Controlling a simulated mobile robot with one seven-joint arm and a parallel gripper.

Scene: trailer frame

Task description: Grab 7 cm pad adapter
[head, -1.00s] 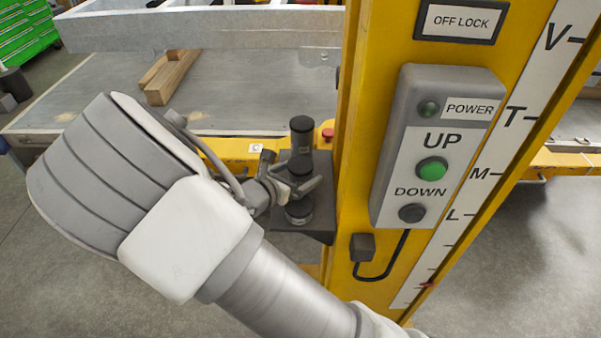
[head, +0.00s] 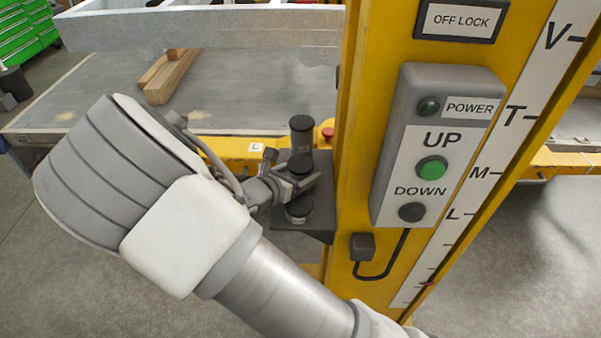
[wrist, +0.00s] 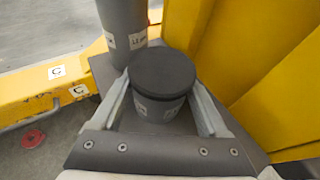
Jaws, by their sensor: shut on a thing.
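A short grey cylindrical adapter with a black round top (wrist: 162,72) stands upright between my two fingers in the wrist view. Its pale labels are too small to read. My gripper (wrist: 160,95) is shut on it, one finger at each side. In the head view the adapter's black top (head: 299,163) shows above my gripper (head: 304,183). I cannot tell for sure how far its base is from the dark holder plate below.
A taller labelled adapter (head: 301,130) stands close behind; it also shows in the wrist view (wrist: 124,22). Another dark round piece (head: 298,210) is lower on the holder plate (head: 318,222). The yellow post (head: 352,200) is just right. A red button (head: 328,132) is behind.

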